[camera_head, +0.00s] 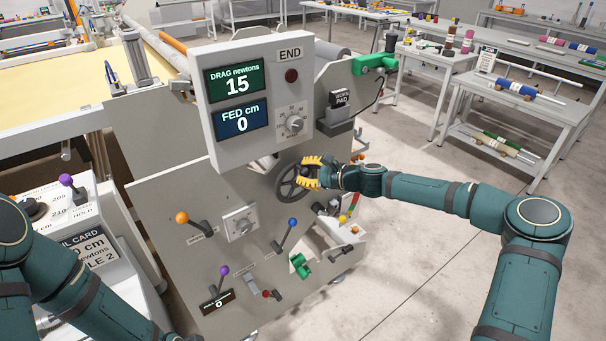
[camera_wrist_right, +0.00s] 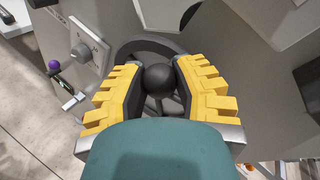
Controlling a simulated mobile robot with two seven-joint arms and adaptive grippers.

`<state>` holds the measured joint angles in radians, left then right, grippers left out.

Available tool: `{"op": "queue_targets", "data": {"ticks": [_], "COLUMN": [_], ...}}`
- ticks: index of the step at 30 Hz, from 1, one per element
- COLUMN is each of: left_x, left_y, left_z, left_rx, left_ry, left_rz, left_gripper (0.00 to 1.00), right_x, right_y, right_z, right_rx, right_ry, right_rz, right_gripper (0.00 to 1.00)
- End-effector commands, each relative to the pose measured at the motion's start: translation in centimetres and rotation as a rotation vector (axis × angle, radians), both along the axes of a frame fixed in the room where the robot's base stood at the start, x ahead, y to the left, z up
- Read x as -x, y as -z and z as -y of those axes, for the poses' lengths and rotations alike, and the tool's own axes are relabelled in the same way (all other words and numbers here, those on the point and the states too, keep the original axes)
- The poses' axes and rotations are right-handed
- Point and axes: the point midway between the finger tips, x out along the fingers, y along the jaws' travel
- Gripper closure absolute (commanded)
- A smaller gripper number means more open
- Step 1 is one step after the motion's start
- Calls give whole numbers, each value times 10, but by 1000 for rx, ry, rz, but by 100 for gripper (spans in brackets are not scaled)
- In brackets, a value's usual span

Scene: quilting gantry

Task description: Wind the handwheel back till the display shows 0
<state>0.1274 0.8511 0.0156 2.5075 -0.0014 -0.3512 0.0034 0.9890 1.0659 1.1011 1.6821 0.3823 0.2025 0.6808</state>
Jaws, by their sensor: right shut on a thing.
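The grey handwheel (camera_head: 285,190) is on the front panel of the machine, partly hidden by my right gripper (camera_head: 314,172). In the right wrist view the yellow-padded fingers of the right gripper (camera_wrist_right: 160,85) are closed on the wheel's black ball knob (camera_wrist_right: 160,78), with the wheel rim (camera_wrist_right: 150,42) behind it. The display box (camera_head: 205,110) above has a green screen (camera_head: 235,83) reading DRAG newtons 15 and a blue screen (camera_head: 241,121) reading FED cm 0. My left arm shows at the lower left, but its gripper is out of the picture.
Around the wheel are an orange-knobbed lever (camera_head: 182,217), a blue-knobbed lever (camera_head: 292,222), a purple-knobbed lever (camera_head: 223,271) and a dial (camera_head: 239,223). A card stand (camera_head: 95,250) is at left. Open floor (camera_head: 400,280) and worktables (camera_head: 540,105) lie at right.

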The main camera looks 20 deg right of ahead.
Motion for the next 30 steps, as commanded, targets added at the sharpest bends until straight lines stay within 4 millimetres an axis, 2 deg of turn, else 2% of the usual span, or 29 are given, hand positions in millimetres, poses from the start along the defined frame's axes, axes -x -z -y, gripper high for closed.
{"op": "queue_targets", "data": {"ticks": [18, 19, 21, 30], "left_x": [0, 0, 0, 0], "left_y": [0, 0, 0, 0], "left_z": [0, 0, 0, 0], "left_rx": [0, 0, 0, 0], "left_ry": [0, 0, 0, 0], "left_rz": [0, 0, 0, 0], "left_gripper": [53, 53, 53, 53], "right_x": [-1, -1, -1, -1], "right_y": [1, 1, 1, 0], "right_z": [3, 3, 3, 3], "right_rx": [-35, -35, -35, -35], "right_ry": [3, 3, 3, 1], "right_rz": [-14, -14, -14, -14], "right_gripper": [100, 60, 37, 37]}}
